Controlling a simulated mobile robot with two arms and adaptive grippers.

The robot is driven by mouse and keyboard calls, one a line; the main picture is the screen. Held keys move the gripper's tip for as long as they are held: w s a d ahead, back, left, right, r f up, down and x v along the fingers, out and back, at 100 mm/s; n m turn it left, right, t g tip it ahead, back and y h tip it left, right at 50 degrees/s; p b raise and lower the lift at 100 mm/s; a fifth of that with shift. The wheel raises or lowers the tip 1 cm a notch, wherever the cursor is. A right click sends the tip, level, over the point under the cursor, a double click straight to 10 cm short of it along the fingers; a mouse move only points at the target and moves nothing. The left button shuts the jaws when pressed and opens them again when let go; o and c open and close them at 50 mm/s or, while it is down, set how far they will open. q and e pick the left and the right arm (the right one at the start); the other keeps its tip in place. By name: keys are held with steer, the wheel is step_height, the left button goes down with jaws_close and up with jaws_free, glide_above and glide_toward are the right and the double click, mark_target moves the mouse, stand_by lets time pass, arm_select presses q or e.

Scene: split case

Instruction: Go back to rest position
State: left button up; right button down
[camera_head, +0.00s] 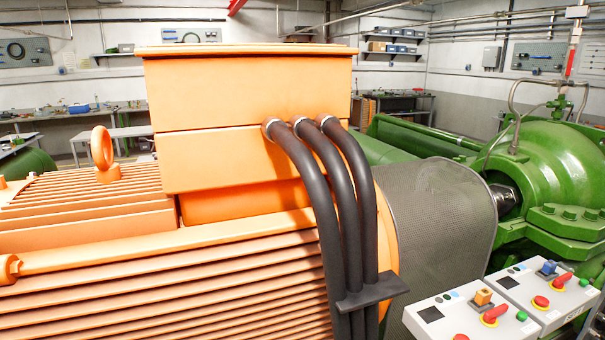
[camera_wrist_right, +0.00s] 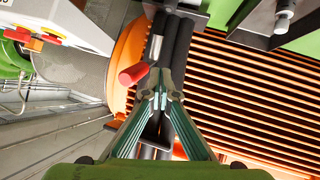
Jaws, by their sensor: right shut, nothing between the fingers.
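My right gripper (camera_wrist_right: 161,98) shows in the right wrist view. Its two green fingers meet at the tips, with nothing held between them. The tips appear in front of the black cables (camera_wrist_right: 176,55) of the orange motor; the gap to them is hard to judge. Neither gripper shows in the head view, and the left one is in neither view.
The orange motor (camera_head: 240,95) fills the head view's left and middle. Three black cables (camera_head: 335,170) run down its side. A mesh guard (camera_head: 440,215), green pump (camera_head: 555,165) and control boxes (camera_head: 450,315) stand right. A red cylindrical part (camera_wrist_right: 133,75) appears near my fingertips.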

steer(key=s+d+f+m+g, duration=0.15)
steer(key=s+f+g, duration=0.35)
steer(key=s, duration=0.5)
steer(key=s+d+f+g, duration=0.2)
steer(key=s+f+g, duration=0.1)
steer(key=s+f, duration=0.55)
steer(key=s+f+g+b, duration=0.1)
steer(key=s+f+b, duration=0.15)
steer(key=f, duration=2.25)
steer(key=s+d+f+g, duration=0.1)
steer(key=s+d+f, duration=0.2)
steer(key=s+f, duration=1.5)
steer(key=shift+d+f+h+b, duration=0.2)
steer(key=shift+h+b, duration=0.1)
steer(key=shift+b, duration=0.1)
